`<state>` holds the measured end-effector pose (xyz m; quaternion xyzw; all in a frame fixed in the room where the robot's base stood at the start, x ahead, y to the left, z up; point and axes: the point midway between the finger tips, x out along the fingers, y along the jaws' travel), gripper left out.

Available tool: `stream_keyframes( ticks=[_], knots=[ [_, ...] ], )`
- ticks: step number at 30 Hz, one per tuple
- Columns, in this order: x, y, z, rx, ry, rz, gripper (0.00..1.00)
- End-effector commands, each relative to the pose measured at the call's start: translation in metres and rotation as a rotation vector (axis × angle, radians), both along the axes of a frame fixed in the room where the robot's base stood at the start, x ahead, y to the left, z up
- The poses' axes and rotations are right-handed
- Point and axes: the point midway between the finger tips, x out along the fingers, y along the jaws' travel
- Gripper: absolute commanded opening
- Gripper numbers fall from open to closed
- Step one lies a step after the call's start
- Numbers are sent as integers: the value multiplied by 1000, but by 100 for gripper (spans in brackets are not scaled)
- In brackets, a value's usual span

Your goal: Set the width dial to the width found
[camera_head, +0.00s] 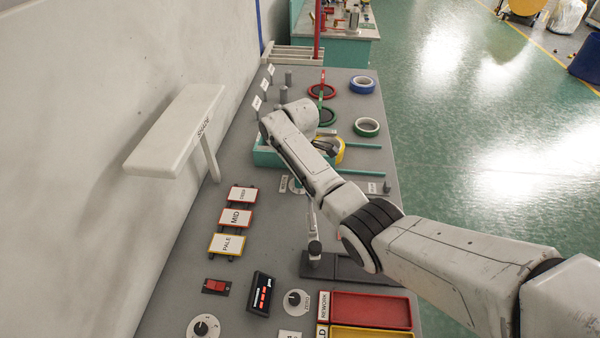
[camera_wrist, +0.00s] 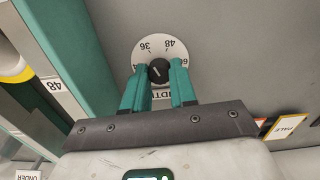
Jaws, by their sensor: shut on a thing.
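The width dial (camera_wrist: 150,47) is a pale round plate marked 36 and 48, with more numbers partly covered by my fingers. Its dark knob (camera_wrist: 159,70) sits between the two teal fingertips of my gripper (camera_wrist: 160,77), which is shut on it. A thin white mark on the knob slants toward the upper left, roughly toward 36. The label below is partly hidden by the fingers. In the head view the dial (camera_head: 294,186) shows only as a sliver beside my arm, and its knob is hidden.
A teal fixture (camera_head: 265,157) with a yellow tape roll (camera_head: 341,150) stands close beyond the dial. Green (camera_head: 366,127) and blue (camera_head: 362,85) rolls lie farther back. A white shade (camera_head: 178,130) overhangs the bench at left. Red (camera_head: 370,310) and yellow trays are at the front.

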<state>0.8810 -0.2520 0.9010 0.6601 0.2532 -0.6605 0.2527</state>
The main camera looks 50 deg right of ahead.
Motion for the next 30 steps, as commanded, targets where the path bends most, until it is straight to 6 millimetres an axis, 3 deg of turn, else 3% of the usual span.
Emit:
stream_keyframes(
  ticks=[30],
  knots=[
    [1,-1,2,-1,-2,-963,0]
  ],
)
